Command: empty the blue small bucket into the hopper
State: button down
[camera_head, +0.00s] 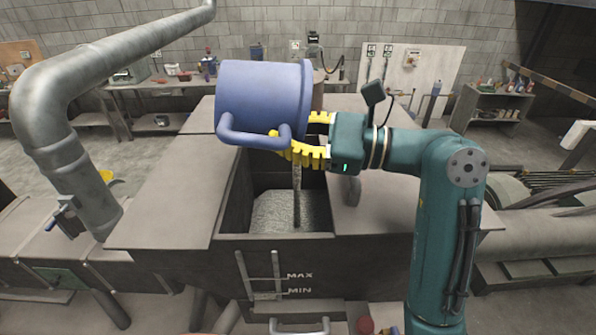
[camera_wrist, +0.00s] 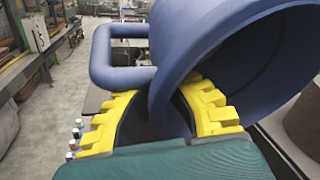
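The blue small bucket (camera_head: 262,98) is held above the hopper, tipped on its side with its rim to the right in the head view. In the wrist view the bucket (camera_wrist: 185,75) shows its open mouth, and the part of its inside in sight looks bare. My gripper (camera_head: 300,138) has its yellow fingers around the bucket's wall near the rim; they also show in the wrist view (camera_wrist: 165,115). The hopper (camera_head: 335,222) is open below, with grey grainy material (camera_head: 275,212) in it. A narrow vertical streak stands between bucket and material; I cannot tell whether it is falling grains.
A thick grey pipe (camera_head: 62,120) rises at the left. Flat hopper covers (camera_head: 165,190) lie beside the opening. Workbenches (camera_head: 170,83) and a shelf (camera_head: 493,108) stand along the back wall. MAX and MIN marks show on the hopper's front.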

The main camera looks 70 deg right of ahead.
jog(key=shift+s+r, duration=0.1)
jog(key=shift+r, duration=0.05)
jog(key=shift+d+r, duration=0.1)
